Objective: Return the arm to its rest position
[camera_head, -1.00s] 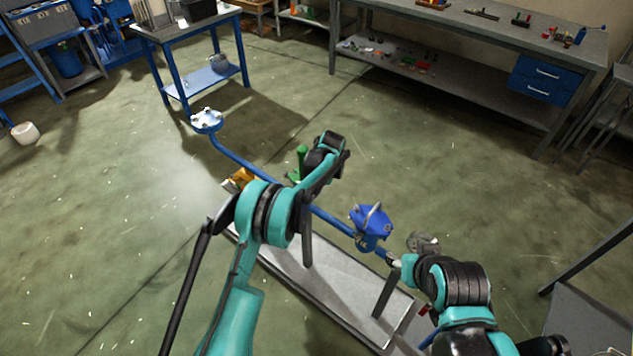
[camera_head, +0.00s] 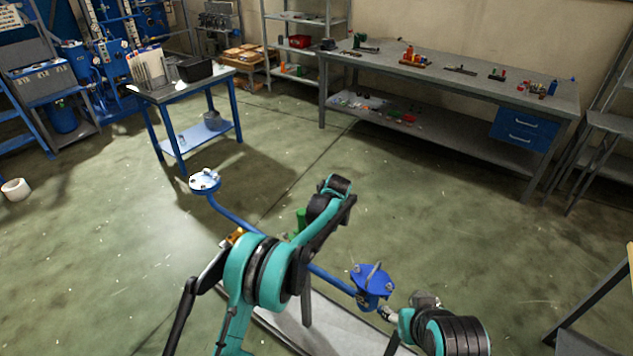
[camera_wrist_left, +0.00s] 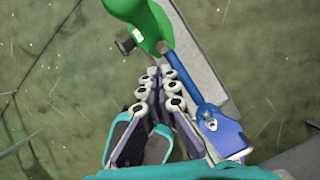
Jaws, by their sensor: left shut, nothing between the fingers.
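My left arm (camera_head: 262,272) comes in from the lower left in the head view, its teal and black links bent up over the blue pipe assembly. Its gripper cannot be made out clearly there. In the left wrist view my left gripper (camera_wrist_left: 160,75) is shut and empty, its fingertips together just below a green part (camera_wrist_left: 142,22). A blue pipe (camera_wrist_left: 187,82) runs to the right of the fingers. I cannot tell whether the fingers touch anything. My right arm (camera_head: 445,332) shows at the lower right of the head view; its gripper is not seen.
The blue pipe (camera_head: 237,213) has a pale blue flange (camera_head: 204,181) at its far end and a dark blue flanged part (camera_head: 372,283) at right. Below it lies a grey platform (camera_head: 335,322). A blue table (camera_head: 190,92) and a workbench (camera_head: 455,80) stand behind. Open floor lies between.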

